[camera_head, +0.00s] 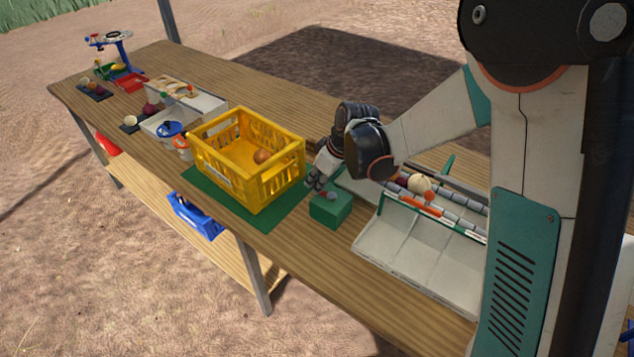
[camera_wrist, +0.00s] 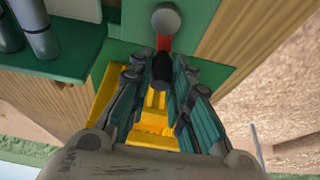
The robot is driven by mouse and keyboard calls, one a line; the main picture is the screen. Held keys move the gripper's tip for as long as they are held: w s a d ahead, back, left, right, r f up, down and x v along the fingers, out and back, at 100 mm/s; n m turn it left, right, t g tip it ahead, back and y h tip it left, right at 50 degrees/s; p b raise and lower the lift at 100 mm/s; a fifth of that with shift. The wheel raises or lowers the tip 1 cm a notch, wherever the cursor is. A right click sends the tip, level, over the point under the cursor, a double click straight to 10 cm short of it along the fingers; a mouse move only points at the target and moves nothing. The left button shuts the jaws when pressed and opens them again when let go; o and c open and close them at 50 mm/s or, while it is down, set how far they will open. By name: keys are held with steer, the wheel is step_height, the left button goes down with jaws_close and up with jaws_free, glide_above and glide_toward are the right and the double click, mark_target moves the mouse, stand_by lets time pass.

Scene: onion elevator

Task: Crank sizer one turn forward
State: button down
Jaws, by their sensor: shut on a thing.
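The sizer's roller bed (camera_head: 445,203) lies behind my arm at the right, with a pale onion (camera_head: 419,184) and a dark red onion (camera_head: 402,181) on it. A white divided tray (camera_head: 415,245) is below its front side. A green box (camera_head: 331,210) at its left end carries the crank. In the wrist view the crank shows a grey hub (camera_wrist: 166,19), a red arm (camera_wrist: 164,43) and a black handle (camera_wrist: 162,72). My gripper (camera_wrist: 161,82) is shut on the black handle, one finger on each side. In the head view my gripper (camera_head: 318,178) is just above the green box.
A yellow crate (camera_head: 240,185) with an orange-brown onion (camera_head: 262,156) stands on a green mat (camera_head: 205,183), close left of my gripper. Farther left are a white tray (camera_head: 205,105), small buckets and a blue scale (camera_head: 122,50). The bench front edge is clear.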

steer(key=shift+w+d, duration=0.2)
stand_by(0.3)
steer(key=shift+w+d, duration=0.4)
steer(key=shift+w, duration=0.05)
steer(key=shift+d, duration=0.1)
steer(key=shift+w+d+f, duration=0.1)
steer(key=shift+w+d, duration=0.15)
steer(key=shift+d, duration=1.15)
